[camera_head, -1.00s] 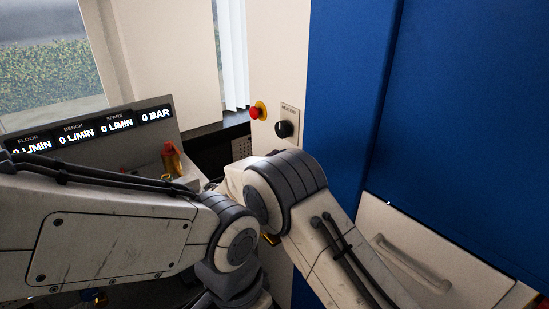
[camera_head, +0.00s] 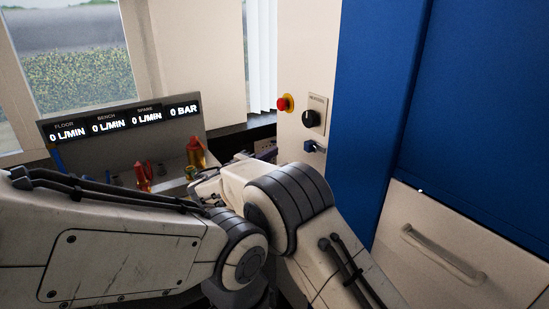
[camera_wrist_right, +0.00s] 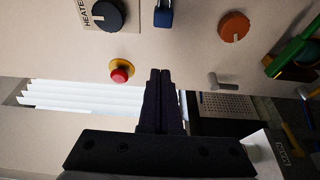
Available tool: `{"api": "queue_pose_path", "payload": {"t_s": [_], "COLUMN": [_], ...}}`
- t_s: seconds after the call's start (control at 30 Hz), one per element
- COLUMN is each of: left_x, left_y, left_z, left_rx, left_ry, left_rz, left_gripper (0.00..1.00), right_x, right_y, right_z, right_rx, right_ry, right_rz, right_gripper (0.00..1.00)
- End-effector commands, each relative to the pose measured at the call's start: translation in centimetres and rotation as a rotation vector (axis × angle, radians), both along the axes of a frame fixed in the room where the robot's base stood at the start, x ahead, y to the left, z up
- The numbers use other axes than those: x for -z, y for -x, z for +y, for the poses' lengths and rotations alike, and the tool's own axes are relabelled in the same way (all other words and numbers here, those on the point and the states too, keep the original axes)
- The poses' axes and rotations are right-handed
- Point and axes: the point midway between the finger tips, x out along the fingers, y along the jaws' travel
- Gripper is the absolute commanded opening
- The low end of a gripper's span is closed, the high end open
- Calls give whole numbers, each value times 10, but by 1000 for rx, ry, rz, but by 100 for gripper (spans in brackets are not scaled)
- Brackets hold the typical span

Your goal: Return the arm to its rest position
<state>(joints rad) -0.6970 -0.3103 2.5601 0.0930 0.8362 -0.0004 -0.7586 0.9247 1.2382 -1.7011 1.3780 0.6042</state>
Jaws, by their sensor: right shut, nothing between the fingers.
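My right arm (camera_head: 290,205) reaches in from the lower right of the head view, bent at a grey joint. Its wrist points left, toward the bench fittings, and partly hides the gripper there. In the right wrist view my right gripper (camera_wrist_right: 160,75) shows two dark fingers pressed together with nothing between them. It points at the pale panel, beside the red button (camera_wrist_right: 121,72) and below the blue lever (camera_wrist_right: 163,15). My left arm (camera_head: 120,250) crosses the lower left of the head view. Its gripper does not show.
The heater knob (camera_head: 312,118) and red button sit on the pale panel. A blue cabinet (camera_head: 480,110) and a drawer with a handle (camera_head: 443,253) stand right. A gauge display (camera_head: 125,120) and red fittings (camera_head: 143,177) are behind my arms.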

Motion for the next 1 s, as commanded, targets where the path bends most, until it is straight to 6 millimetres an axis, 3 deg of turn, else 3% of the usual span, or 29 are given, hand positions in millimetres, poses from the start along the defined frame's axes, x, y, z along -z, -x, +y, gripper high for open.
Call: {"api": "queue_pose_path", "payload": {"t_s": [0.43, 0.57, 0.67, 0.77, 1.0], "left_x": [1, -4, -11, -19, -37], "left_y": [0, 0, 0, 0, 0], "left_z": [0, 0, 0, 0, 0], "left_rx": [0, 0, 0, 0, 0], "left_ry": [0, 0, 0, 0, 0], "left_rz": [0, 0, 0, 0, 0], "left_gripper": [50, 50, 50, 50, 50], "right_x": [-1, -5, -6, -1, 17], "right_y": [2, 15, 43, 92, 249], "right_z": [0, -15, -41, -70, -113], "right_rx": [4, 33, 80, 130, 202], "right_ry": [-2, -38, -113, -226, -580], "right_rz": [5, 82, 232, 428, 850], "right_gripper": [0, 0, 0, 0, 0]}}
